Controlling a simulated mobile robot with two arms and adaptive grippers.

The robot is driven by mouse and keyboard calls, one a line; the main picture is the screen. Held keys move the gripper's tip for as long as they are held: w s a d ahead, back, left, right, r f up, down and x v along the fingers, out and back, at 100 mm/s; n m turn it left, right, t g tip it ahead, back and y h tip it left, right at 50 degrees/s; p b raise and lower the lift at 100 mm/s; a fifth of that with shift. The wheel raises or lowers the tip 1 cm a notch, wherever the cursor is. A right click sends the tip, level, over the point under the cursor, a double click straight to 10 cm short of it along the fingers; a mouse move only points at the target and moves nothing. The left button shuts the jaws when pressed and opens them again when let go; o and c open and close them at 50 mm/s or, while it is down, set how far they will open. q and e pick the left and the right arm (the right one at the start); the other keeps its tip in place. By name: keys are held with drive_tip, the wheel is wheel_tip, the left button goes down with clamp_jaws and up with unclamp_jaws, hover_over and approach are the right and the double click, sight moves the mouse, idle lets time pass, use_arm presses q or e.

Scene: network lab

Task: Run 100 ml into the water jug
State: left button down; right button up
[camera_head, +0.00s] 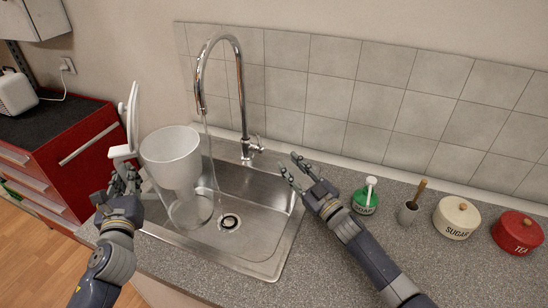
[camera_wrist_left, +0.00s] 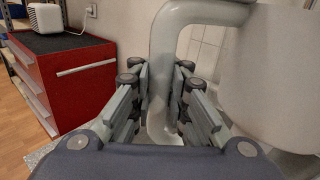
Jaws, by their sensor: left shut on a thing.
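The pale, translucent water jug (camera_head: 172,155) is over the left part of the sink, its wide rim facing up. My left gripper (camera_head: 126,182) is shut on its white handle (camera_head: 130,120). In the left wrist view the handle (camera_wrist_left: 163,75) runs down between the fingers, with the jug body (camera_wrist_left: 270,80) at the right. The chrome tap (camera_head: 240,90) arches above the sink, and a thin water stream (camera_head: 208,145) falls from its spout, seemingly just right of the jug's rim. My right gripper (camera_head: 290,164) is open and empty, right of the tap's lever (camera_head: 257,148) and apart from it.
The steel sink (camera_head: 270,215) has a dark drain (camera_head: 229,221). To the right on the counter stand a green soap bottle (camera_head: 366,200), a brush in a holder (camera_head: 409,211), a sugar tin (camera_head: 456,218) and a tea tin (camera_head: 517,232). A red cabinet (camera_head: 85,150) stands at the left.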

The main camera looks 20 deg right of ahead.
sight(162, 157)
use_arm(q)
drive_tip(key=w+d, duration=0.4)
drive_tip(key=d, duration=0.1)
drive_tip(key=w+d, duration=0.2)
drive_tip(key=d, duration=0.1)
drive_tip(key=shift+w+d, duration=0.25)
drive_tip(key=shift+w, duration=0.15)
drive_tip(key=shift+s+a, duration=0.1)
idle(1.0)
